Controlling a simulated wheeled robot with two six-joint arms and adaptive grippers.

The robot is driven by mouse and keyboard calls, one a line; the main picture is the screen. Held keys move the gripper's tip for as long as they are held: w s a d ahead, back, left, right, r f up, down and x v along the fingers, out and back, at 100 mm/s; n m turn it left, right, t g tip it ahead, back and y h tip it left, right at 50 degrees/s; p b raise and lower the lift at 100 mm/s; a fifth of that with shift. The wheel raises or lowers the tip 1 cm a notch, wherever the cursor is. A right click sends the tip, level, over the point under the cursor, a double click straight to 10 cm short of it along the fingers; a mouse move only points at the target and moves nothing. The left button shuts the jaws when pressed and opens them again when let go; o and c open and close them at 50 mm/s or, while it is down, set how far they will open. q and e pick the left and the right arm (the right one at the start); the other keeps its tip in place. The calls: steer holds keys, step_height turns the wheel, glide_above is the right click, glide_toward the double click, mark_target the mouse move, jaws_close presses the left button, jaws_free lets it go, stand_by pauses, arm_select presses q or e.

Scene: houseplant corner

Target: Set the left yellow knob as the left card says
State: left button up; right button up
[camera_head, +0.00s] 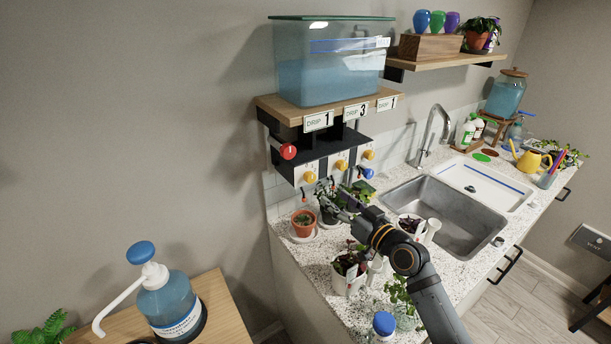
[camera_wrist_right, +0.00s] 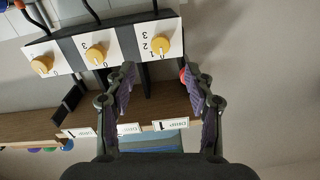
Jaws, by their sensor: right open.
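The left yellow knob (camera_head: 309,177) sits on a white panel below the shelf. In the right wrist view, which is upside down, the same knob (camera_wrist_right: 161,47) is at the upper right, with digits on the panel beside it. I cannot tell surely which digit its pointer marks. The left card (camera_head: 318,121) on the shelf edge reads "DRIP 1"; it also shows in the wrist view (camera_wrist_right: 171,123). My right gripper (camera_head: 324,190) is open and empty, just in front of and apart from the left knob; its fingers (camera_wrist_right: 160,85) spread either side below it in the wrist view. My left gripper is not seen.
The middle yellow knob (camera_head: 340,165) and right yellow knob (camera_head: 369,154) are close by. A red valve handle (camera_head: 288,151) juts out at left, a blue one (camera_head: 367,173) at right. A potted plant (camera_head: 303,223) stands below. A water tank (camera_head: 328,65) rests on the shelf.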

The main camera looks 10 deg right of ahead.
mark_target(312, 179)
steer(key=x, duration=0.2)
steer(key=p+x, duration=0.1)
steer(key=x, duration=0.2)
steer(key=p+x, duration=0.1)
steer(key=x, duration=0.1)
steer(key=shift+w+a+r, duration=0.1)
steer(key=shift+w+r, duration=0.05)
steer(key=shift+r, duration=0.15)
steer(key=shift+p+x, duration=0.35)
steer(key=shift+x, duration=0.5)
steer(key=shift+w+f, duration=0.15)
steer(key=shift+w, duration=0.05)
steer(key=c, duration=0.7)
jaws_close()
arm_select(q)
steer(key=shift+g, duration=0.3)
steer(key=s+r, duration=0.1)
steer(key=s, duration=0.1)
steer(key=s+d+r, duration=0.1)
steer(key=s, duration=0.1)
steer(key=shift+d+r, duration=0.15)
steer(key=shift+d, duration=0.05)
